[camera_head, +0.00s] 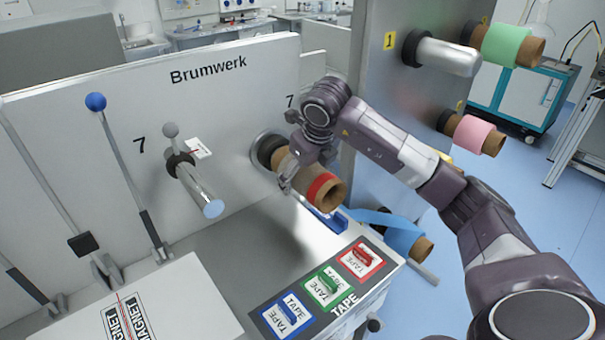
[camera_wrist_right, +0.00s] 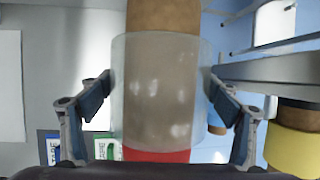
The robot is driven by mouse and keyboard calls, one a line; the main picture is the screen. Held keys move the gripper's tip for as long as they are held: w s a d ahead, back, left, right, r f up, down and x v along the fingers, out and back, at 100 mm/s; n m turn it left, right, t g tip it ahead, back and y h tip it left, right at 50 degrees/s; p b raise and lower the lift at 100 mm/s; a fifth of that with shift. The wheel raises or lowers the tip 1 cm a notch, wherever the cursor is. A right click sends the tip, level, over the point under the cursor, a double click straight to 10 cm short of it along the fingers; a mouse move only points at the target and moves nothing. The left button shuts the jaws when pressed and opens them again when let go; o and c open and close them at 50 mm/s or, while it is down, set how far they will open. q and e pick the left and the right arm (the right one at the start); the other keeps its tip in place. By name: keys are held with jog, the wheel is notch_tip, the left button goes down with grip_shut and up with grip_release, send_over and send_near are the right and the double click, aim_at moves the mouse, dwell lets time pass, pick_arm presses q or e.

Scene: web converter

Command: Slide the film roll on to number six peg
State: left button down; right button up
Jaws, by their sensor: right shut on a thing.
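The film roll (camera_head: 325,189) is a brown core with clear film and a red band. My right gripper (camera_head: 302,174) is shut on it; in the right wrist view the clear film roll (camera_wrist_right: 160,90) lies between the two fingers. The roll's far end lies against or over a black hub (camera_head: 268,150) on the white Brumwerk panel, roughly in line with it. The peg inside the roll is hidden, so I cannot tell how far it is on. The label above this hub looks like a 7; I see no readable 6. My left gripper is out of view.
A bare metal peg (camera_head: 200,192) stands to the left, beside another 7. A grey column (camera_head: 380,80) on the right carries a bare peg marked 1 and green, pink and blue rolls. Levers stand at left. Tape tiles (camera_head: 324,287) lie on the ledge below.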

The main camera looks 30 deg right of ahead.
jog(key=shift+s+d+b, duration=0.1)
jog(key=shift+s+b, duration=0.35)
jog(key=shift+s, duration=0.8)
jog(key=shift+s+d+b, duration=0.2)
jog(key=shift+s+b, duration=1)
jog(key=shift+s, duration=1.3)
jog(key=shift+r, duration=0.1)
jog(key=shift+s+b, duration=0.35)
jog(key=shift+s, duration=0.05)
jog(key=shift+s+d+b, duration=0.2)
jog(key=shift+s+b, duration=1.1)
jog(key=shift+s, duration=0.8)
